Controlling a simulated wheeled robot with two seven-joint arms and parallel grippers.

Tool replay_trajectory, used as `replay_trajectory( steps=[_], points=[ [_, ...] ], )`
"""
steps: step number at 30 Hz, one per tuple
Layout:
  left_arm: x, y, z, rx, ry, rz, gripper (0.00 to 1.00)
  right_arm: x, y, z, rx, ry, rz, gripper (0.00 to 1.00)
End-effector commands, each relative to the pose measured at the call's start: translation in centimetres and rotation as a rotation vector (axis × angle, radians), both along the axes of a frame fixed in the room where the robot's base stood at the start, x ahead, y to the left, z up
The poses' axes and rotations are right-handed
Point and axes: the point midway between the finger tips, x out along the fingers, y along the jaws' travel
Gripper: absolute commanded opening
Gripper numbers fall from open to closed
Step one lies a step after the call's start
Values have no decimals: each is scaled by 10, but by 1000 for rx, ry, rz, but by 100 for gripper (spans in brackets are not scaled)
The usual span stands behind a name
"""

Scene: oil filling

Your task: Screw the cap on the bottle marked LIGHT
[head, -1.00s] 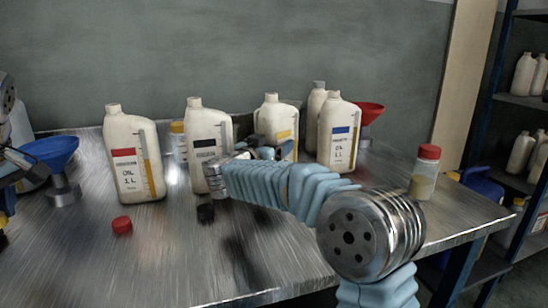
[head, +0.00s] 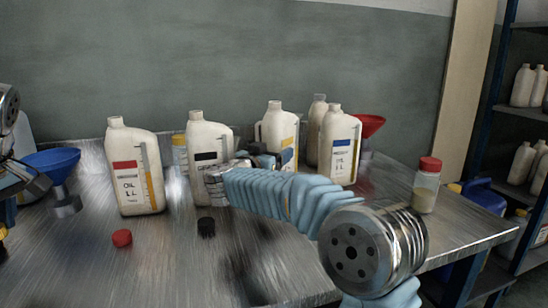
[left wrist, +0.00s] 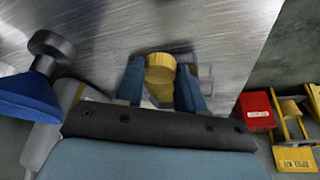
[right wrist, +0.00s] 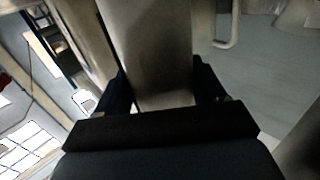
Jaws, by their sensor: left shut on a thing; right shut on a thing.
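The bottle with the yellow label (head: 275,124) is pale and uncapped, behind my right gripper (head: 272,156). The lettering is too small to read. My right gripper is shut on this bottle; pale grey bottle surface (right wrist: 155,50) fills the gap between its fingers in the right wrist view. My left gripper (left wrist: 160,82) is shut on a yellow cap (left wrist: 160,68), seen over the metal table. In the head view only part of my left arm shows at the left edge.
Bottles with red (head: 134,170), black (head: 203,140) and blue (head: 340,145) labels stand on the metal table (head: 170,260). Loose red (head: 122,238) and black (head: 206,227) caps lie in front. A blue funnel (head: 52,162) and red-lidded jar (head: 427,186) stand at the sides.

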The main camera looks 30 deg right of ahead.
Motion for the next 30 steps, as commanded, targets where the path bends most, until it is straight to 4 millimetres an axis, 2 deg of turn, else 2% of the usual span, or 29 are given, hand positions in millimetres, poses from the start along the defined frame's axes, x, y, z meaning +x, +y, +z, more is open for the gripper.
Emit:
replay_trajectory(
  steps=[6,7,8,11,24,30],
  points=[
    [0,0,5,0,0,0,11,-1,0,22,-1,-5,0,4],
    [0,0,4,0,0,0,11,-3,1,24,-1,-5,1,4],
    [0,0,5,0,0,0,11,-5,2,26,-1,-5,1,0],
    [0,0,5,0,0,0,11,-11,6,35,-1,-5,2,0],
    [0,0,10,0,0,0,11,-45,26,82,-1,-5,2,0],
    [0,0,8,0,0,0,11,-67,39,91,0,-4,3,0]
  ],
)
